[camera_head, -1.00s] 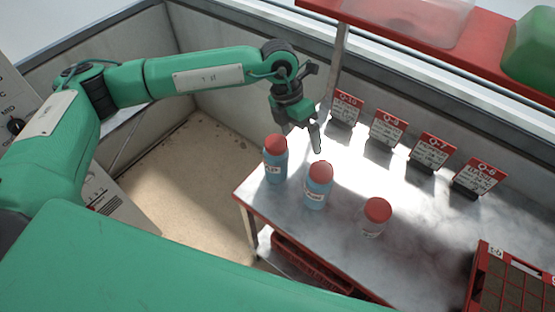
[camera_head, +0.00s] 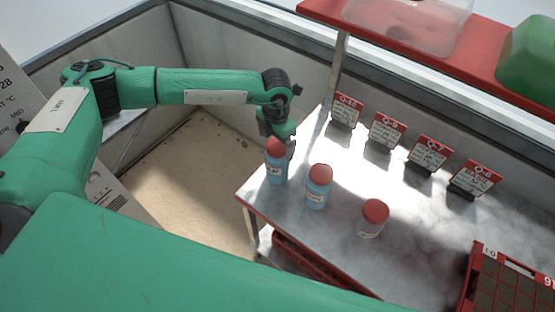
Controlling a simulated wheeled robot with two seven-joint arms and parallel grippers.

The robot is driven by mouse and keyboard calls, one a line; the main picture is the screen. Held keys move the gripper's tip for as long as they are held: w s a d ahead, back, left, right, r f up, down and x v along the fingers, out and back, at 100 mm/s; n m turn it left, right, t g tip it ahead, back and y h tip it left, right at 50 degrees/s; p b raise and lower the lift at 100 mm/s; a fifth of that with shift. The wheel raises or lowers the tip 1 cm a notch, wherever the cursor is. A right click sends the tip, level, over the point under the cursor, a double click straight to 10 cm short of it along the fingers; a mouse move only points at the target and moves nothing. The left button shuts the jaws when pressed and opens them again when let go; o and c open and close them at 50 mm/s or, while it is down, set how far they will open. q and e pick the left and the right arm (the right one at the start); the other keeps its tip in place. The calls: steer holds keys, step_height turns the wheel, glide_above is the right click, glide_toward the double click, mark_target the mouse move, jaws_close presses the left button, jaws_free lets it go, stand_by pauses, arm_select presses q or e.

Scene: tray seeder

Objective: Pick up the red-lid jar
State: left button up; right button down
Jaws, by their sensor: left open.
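Three jars with red lids stand on the metal table. The left jar (camera_head: 276,171) has a blue body with a white label. The middle jar (camera_head: 317,190) is also blue with a white label. The right jar (camera_head: 373,219) has a pale body and stands nearer the table's middle. My left gripper (camera_head: 290,144) is open, right behind the left jar's lid in this view. Its fingers are partly hidden by that jar, and I cannot tell whether they touch it. My right gripper is out of view.
Several red-topped sign cards (camera_head: 384,131) stand along the back of the metal table (camera_head: 420,235). A red seed tray (camera_head: 469,281) is at the lower right. A red shelf (camera_head: 420,57) overhangs the back, carrying a clear tub (camera_head: 405,18) and a green container (camera_head: 528,62).

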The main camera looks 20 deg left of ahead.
mark_target(277, 145)
arm_select(q)
steer(key=f+p, duration=0.1)
steer(key=f, duration=0.2)
steer(key=shift+d+f+p, duration=0.2)
steer(key=shift+p, duration=0.2)
steer(key=shift+f, duration=0.5)
steer(key=c, duration=2.1)
steer(key=shift+w+r, duration=0.1)
jaws_close()
